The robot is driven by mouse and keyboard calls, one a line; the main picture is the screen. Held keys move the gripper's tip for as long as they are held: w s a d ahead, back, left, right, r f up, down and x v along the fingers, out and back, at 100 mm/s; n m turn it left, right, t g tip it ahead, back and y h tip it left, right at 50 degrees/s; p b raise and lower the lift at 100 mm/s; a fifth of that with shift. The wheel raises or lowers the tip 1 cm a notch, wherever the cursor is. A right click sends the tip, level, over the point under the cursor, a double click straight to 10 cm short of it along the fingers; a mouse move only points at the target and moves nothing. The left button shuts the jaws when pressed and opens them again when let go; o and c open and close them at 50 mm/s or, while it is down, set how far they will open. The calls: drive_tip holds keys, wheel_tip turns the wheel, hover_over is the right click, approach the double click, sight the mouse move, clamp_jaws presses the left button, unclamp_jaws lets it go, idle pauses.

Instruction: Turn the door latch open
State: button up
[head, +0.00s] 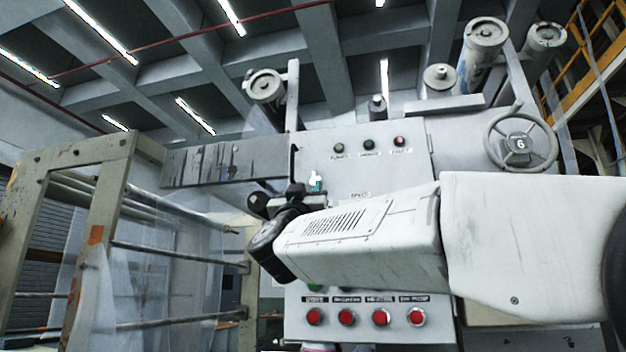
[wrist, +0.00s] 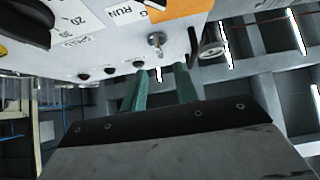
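No part can be picked out for certain as the door latch. A thin black bar (head: 293,162) runs along the left edge of the grey machine panel (head: 390,180); a dark strip also shows at the panel edge in the wrist view (wrist: 193,42). My gripper (wrist: 161,80) shows two teal fingers standing apart with nothing between them. A metal toggle (wrist: 156,40) by the RUN label lies just beyond the fingertips, apparently apart from them. In the head view, my arm hides the middle of the panel and most of the gripper.
Several red buttons (head: 347,317) line the panel's bottom. Small lamps (head: 368,144) sit near its top. A handwheel (head: 520,141) marked 6 is at upper right. A black dial (wrist: 28,20) is close in the wrist view. A frame with rollers (head: 125,170) stands left.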

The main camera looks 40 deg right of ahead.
sight(313, 176)
drive_tip(key=x, duration=0.6)
drive_tip(key=shift+w+d+r, duration=0.15)
drive_tip(key=shift+w+r, duration=0.05)
drive_tip(key=shift+r, duration=0.05)
clamp_jaws()
